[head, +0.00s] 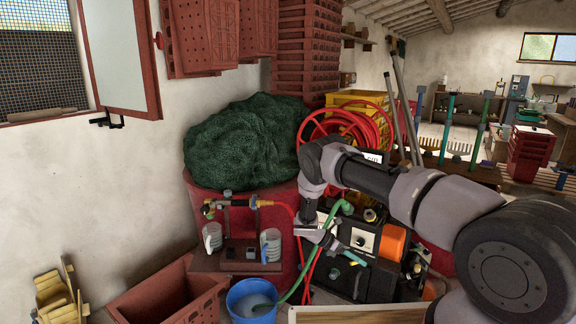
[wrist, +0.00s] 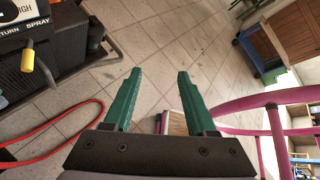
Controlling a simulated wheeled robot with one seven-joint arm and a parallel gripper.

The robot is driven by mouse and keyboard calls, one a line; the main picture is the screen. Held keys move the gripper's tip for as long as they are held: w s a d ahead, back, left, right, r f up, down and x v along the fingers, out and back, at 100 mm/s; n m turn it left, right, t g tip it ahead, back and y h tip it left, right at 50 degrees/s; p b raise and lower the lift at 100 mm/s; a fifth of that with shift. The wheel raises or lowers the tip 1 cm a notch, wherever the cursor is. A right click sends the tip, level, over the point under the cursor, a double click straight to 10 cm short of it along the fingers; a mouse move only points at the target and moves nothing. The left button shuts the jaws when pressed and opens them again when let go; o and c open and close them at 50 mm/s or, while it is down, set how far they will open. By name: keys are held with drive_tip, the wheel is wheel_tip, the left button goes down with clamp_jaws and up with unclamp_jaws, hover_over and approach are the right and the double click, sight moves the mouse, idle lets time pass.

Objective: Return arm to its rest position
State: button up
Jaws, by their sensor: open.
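My gripper (wrist: 159,74) is open in the wrist view. Its two green fingers stand apart with nothing between them, above a tiled floor (wrist: 150,45). In the head view my arm reaches in from the right, bent at the elbow. My gripper (head: 340,240) hangs at its end in front of a black machine (head: 366,238) with a white dial panel and an orange part. A green hose passes close to the gripper there; I cannot tell whether they touch.
A blue bucket (head: 251,299) and red crate (head: 172,297) stand below left. A red barrel (head: 225,200) bears a green net (head: 240,142); a red hose reel (head: 350,133) is behind. In the wrist view a pink frame (wrist: 277,135) and red hose (wrist: 80,104) flank the gripper.

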wheel_tip(320, 180, up, 22)
drive_tip(key=w+a+m+y, duration=0.1)
drive_tip(key=w+m+y, duration=0.1)
drive_tip(key=m+y, duration=0.4)
drive_tip(key=s+r+m+t+y, duration=0.1)
drive_tip(key=s+r+m+y, duration=0.2)
drive_tip(key=r, duration=0.7)
drive_tip(key=s+r+m+t, duration=0.1)
drive_tip(key=s+r+m, duration=0.1)
drive_tip(key=r+m, duration=0.5)
drive_tip(key=s+d+r+m+t+y, duration=0.1)
drive_tip(key=s+r+m+t+y, duration=0.2)
drive_tip(key=s+r, duration=1.1)
drive_tip(key=s+r+m+t+y, duration=0.1)
drive_tip(key=s+r+m+t, duration=0.4)
drive_tip(key=s, duration=0.7)
drive_tip(key=shift+s+a+r+m+y, duration=0.3)
drive_tip(key=shift+s+a+r+m, duration=0.05)
drive_tip(key=shift+r+m, duration=0.55)
